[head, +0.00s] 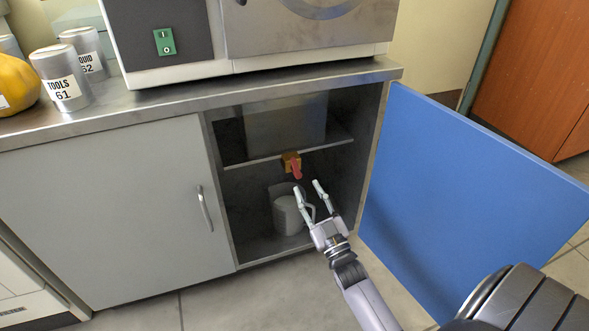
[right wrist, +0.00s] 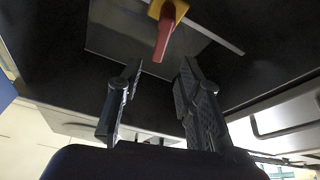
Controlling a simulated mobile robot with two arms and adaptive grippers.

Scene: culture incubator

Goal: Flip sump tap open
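The sump tap (head: 291,163) has a brass-yellow body and a red lever that points down, at the front of the shelf inside the open cabinet. In the right wrist view the red lever (right wrist: 164,38) hangs from the yellow body (right wrist: 176,8), beyond the fingertips. My right gripper (head: 308,188) is in front of the cabinet opening, just below the tap. Its fingers are apart, with nothing between them; the fingers also show in the right wrist view (right wrist: 160,72). The gripper looks apart from the lever. My left gripper is not in view.
A grey-white jug (head: 289,214) stands on the cabinet floor below the tap, partly behind my right gripper. The open blue door (head: 460,190) stands to the right. A closed grey door (head: 110,200) is to the left. The incubator (head: 290,30) sits on the counter above.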

